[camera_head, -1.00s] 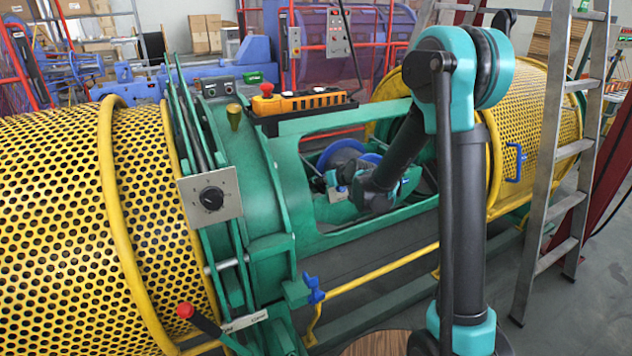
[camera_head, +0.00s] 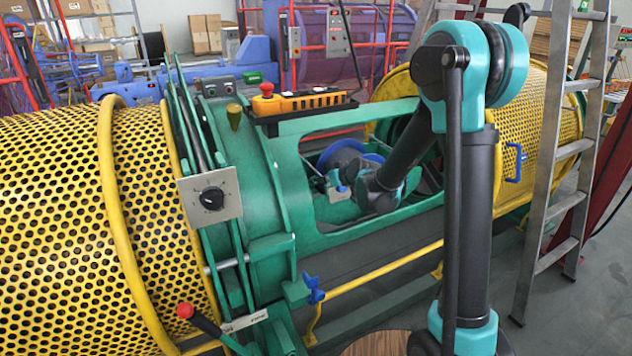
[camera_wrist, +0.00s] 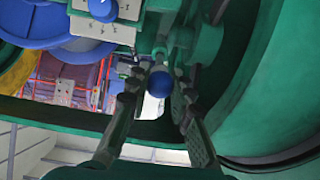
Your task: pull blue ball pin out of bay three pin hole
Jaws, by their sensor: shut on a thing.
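The blue ball pin shows in the wrist view as a round blue ball (camera_wrist: 160,84) just right of the middle. My gripper (camera_wrist: 159,92) has a finger on either side of the ball and is shut on it. The shaft of the pin is hidden behind the ball, so I cannot tell how much of it sits in a hole. Green machine parts (camera_wrist: 182,40) lie right behind the ball. In the head view my arm reaches into the green cradle opening, and the ball cannot be made out there.
The green cradle frame (camera_head: 375,228) surrounds my wrist. A ladder (camera_head: 548,190) stands right of my arm. An orange control box (camera_head: 300,101) sits above the opening.

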